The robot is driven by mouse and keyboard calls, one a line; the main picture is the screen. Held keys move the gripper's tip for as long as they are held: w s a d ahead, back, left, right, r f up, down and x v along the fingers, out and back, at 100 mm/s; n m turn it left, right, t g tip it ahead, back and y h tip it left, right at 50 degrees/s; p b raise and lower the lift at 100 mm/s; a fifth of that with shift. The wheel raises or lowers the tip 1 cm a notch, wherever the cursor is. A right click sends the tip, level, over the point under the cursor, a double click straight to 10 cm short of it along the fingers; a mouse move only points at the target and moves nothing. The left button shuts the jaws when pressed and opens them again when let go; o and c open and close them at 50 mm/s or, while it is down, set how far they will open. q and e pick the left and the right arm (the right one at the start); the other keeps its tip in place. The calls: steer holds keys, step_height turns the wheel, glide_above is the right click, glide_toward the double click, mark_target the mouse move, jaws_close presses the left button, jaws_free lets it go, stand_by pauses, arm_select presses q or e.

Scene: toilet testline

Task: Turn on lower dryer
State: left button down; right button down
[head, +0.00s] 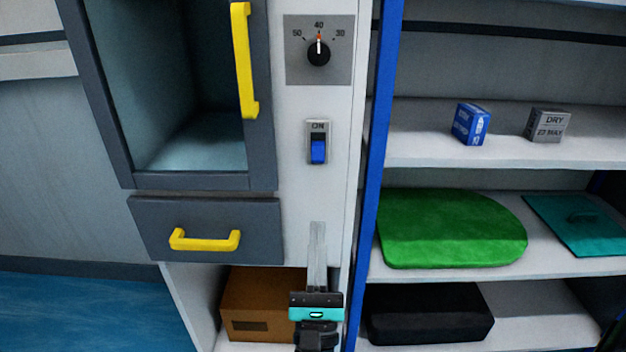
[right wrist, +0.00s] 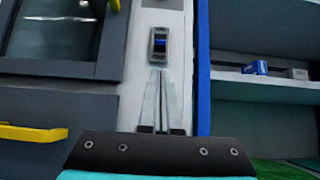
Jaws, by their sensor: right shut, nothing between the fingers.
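The dryer's blue rocker switch (head: 318,148), under an "ON" label, sits on the white panel (head: 291,195) right of the glass-fronted compartment. It also shows in the right wrist view (right wrist: 160,42). A dial (head: 318,53) marked 50, 40 and 30 is above it, its pointer up at 40. My right gripper (head: 317,226) is shut and empty, pointing up the panel below the switch and apart from it in the picture. In the right wrist view its fingers (right wrist: 161,75) end just below the switch. My left gripper is not in view.
A yellow door handle (head: 244,62) and a drawer with a yellow handle (head: 205,241) are left of the panel. A blue post (head: 379,150) and shelves with small boxes (head: 470,125), a green mat (head: 450,228) and a black box (head: 428,313) are right. A brown box (head: 258,300) is below.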

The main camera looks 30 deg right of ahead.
mark_target(318, 154)
steer(key=x, duration=1)
stand_by(0.4)
